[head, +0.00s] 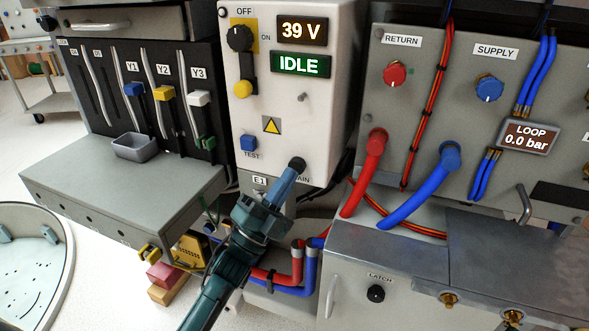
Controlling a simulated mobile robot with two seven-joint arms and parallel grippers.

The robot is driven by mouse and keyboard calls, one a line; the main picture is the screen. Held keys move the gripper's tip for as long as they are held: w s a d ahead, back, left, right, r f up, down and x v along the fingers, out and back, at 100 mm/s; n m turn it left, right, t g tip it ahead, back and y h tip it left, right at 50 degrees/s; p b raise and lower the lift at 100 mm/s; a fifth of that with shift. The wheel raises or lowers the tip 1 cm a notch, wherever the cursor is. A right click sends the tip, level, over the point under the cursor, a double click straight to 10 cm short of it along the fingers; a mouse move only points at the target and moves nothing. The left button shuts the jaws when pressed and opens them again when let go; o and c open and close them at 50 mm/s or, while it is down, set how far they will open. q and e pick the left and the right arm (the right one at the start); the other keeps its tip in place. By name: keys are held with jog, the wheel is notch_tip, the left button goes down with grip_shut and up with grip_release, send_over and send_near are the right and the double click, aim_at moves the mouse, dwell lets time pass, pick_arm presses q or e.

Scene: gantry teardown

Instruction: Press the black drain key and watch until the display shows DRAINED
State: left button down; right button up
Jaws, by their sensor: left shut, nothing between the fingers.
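My left gripper (296,165) is shut and empty. Its fingertips are at the lower right of the white cabinet front (290,105), just above a label partly covered so that only "AIN" reads. The black drain key is hidden behind or merged with the dark fingertips, so I cannot tell whether they touch or press it. On the cabinet, the upper display (301,31) reads 39 V and the green display (299,64) reads IDLE. My right gripper is not in view.
The blue TEST key (249,143), a yellow button (243,89) and a black rotary switch (239,38) share the cabinet front. Red (364,172) and blue (421,185) hoses stand to the right. The loop display (527,136) reads 0.0 bar. A grey shelf (110,195) juts out left.

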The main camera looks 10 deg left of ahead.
pick_arm(q)
jog(key=shift+w, duration=0.4)
dwell(0.5)
jog(key=shift+s, duration=0.9)
jog(key=s+p, duration=0.1)
jog(key=s, duration=0.3)
jog(key=s+a+p, duration=0.1)
jog(key=s, duration=0.1)
jog(key=shift+p, duration=0.35)
